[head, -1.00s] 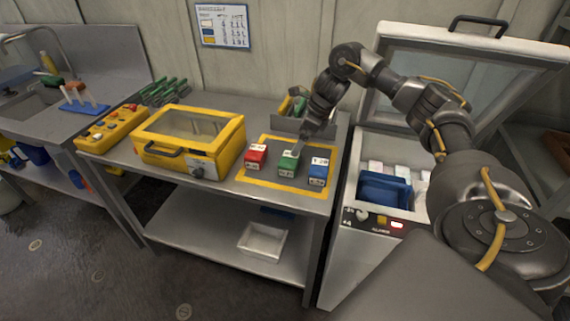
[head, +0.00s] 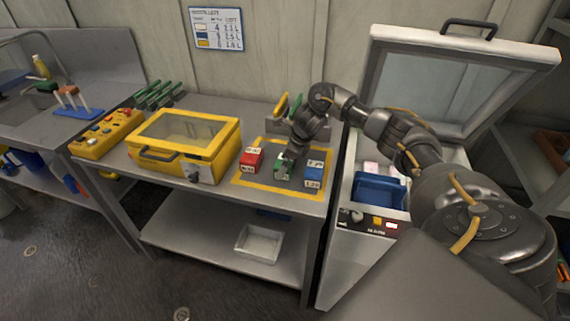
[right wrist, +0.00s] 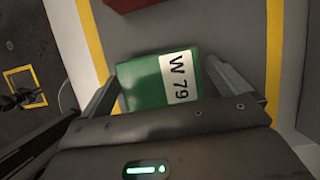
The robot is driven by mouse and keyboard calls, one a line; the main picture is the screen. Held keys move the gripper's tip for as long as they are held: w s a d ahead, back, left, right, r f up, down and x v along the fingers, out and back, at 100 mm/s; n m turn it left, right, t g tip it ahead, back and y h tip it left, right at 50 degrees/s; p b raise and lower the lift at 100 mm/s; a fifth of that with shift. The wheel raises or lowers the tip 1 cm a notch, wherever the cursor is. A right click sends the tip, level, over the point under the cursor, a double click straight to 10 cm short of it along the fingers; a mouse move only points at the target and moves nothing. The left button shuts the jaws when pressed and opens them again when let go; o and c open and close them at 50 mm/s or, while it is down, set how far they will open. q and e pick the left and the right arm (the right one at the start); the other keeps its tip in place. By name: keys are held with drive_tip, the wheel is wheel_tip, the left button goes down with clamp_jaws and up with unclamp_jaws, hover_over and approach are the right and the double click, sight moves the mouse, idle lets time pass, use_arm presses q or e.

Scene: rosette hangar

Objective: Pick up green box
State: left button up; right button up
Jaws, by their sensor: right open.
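The green box (head: 281,167) stands between the red box (head: 251,160) and the blue box (head: 314,174) inside a yellow-bordered mat (head: 270,187) on the metal table. My right gripper (head: 288,160) is over the green box and partly hides it in the head view. In the right wrist view the green box (right wrist: 160,80), with a white "W 79" label, lies between the two open fingers of the right gripper (right wrist: 168,88). I cannot tell whether the fingers touch it. My left gripper is not in view.
A yellow case (head: 185,142) with a clear lid stands left of the mat. An open chest (head: 352,205) with a blue bin (head: 380,190) stands right of the table, its raised lid (head: 463,50) behind my arm. A white tray (head: 260,243) sits on the lower shelf.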

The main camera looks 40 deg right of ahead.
drive_tip(key=shift+f, duration=0.3)
drive_tip(key=shift+a, duration=0.1)
drive_tip(key=shift+c, duration=0.4)
drive_tip(key=c, duration=0.9)
drive_tip(key=shift+r, duration=0.1)
